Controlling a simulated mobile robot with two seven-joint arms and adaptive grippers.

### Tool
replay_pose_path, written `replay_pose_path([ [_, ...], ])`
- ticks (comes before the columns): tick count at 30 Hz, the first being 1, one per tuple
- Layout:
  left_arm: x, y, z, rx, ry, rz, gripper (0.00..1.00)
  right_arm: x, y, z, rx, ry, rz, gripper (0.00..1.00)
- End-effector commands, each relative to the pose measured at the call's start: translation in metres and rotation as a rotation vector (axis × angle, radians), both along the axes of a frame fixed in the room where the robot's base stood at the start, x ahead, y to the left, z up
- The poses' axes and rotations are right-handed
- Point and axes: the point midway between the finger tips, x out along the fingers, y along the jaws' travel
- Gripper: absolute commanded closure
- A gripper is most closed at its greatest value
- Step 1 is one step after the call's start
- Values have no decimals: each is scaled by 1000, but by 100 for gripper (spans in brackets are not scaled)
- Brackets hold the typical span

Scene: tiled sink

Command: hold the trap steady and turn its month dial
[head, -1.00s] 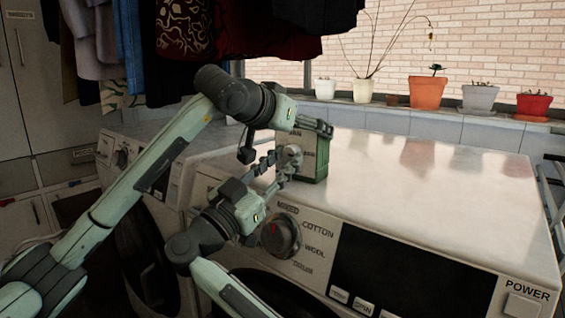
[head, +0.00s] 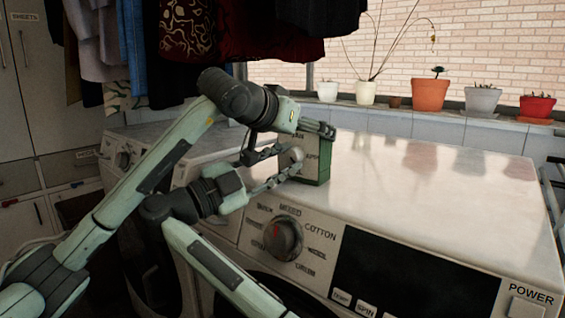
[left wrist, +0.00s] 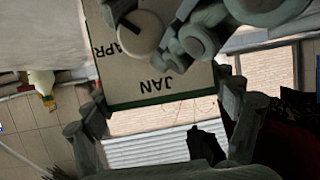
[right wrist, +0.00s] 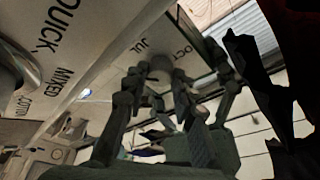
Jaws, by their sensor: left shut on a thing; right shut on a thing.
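The trap is a green box with a pale month face (head: 313,166), standing upright on the washing machine top. JAN and APR show on its face in the left wrist view (left wrist: 165,82), JUL and OCT in the right wrist view (right wrist: 180,38). My left gripper (head: 290,141) reaches over from behind and is shut across the trap's sides. The round grey month dial (left wrist: 141,36) sits mid-face; my right gripper (head: 284,170) comes from the front left and is shut on the dial, which also shows in the right wrist view (right wrist: 160,66).
The washing machine's program knob (head: 284,239) is just below my right gripper. The machine top (head: 430,190) is clear to the right. Potted plants (head: 430,95) line the tiled sill behind. Clothes (head: 240,40) hang above my left arm.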

Motion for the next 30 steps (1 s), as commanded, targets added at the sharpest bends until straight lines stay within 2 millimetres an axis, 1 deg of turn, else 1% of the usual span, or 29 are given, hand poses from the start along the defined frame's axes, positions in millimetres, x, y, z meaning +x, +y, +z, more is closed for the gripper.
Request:
replay_pose_path([
  [9,0,0,0,0,0,-1,47,0,1,2,92,-58,0,100],
  [24,0,0,0,0,0,0,47,0,1,1,107,-63,0,100],
  [25,0,0,0,0,0,0,47,0,1,1,107,-63,0,72],
  [27,0,0,0,0,0,0,47,0,1,1,107,-63,0,63],
  [30,0,0,0,0,0,0,47,0,1,1,106,-62,0,53],
])
